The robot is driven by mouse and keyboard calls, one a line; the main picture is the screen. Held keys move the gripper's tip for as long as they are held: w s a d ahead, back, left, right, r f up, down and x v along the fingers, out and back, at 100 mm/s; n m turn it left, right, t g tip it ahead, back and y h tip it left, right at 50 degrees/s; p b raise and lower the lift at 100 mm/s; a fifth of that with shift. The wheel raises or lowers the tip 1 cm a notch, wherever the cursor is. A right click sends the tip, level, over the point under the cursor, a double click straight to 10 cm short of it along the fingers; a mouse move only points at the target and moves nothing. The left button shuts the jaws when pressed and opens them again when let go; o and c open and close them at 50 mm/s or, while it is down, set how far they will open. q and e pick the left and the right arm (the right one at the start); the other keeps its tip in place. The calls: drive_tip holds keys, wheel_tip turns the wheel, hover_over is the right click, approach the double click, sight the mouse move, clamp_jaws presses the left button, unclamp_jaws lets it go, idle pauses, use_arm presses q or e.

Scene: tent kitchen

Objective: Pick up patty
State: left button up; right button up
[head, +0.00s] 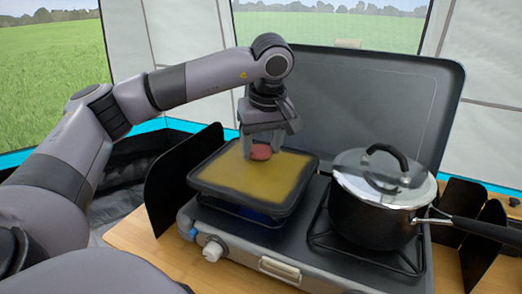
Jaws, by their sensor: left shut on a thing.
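The patty (261,152) is a small round reddish-brown piece low over the yellow surface of a square black pan (240,181). My left gripper (262,145) points straight down above the pan and is shut on the patty. The fingers hide part of the patty. I cannot tell whether the patty touches the pan or is just above it. My right gripper is not in view.
The pan stands on the left burner of a camping stove (225,233) with its lid raised behind. A lidded black pot (372,215) stands on the right burner, its handle pointing right. Dark upright panels (178,180) flank the stove. Wooden tabletop (135,243) shows in front.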

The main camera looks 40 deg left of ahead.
use_arm(q)
wheel_tip(320, 180, up, 8)
drive_tip(key=shift+r+p, duration=0.1)
drive_tip(key=shift+p, duration=0.5)
wheel_tip(320, 180, up, 10)
drive_tip(key=p, duration=0.5)
hover_over(262, 150)
drive_tip(key=shift+s+r, duration=0.1)
drive_tip(key=shift+r, duration=0.05)
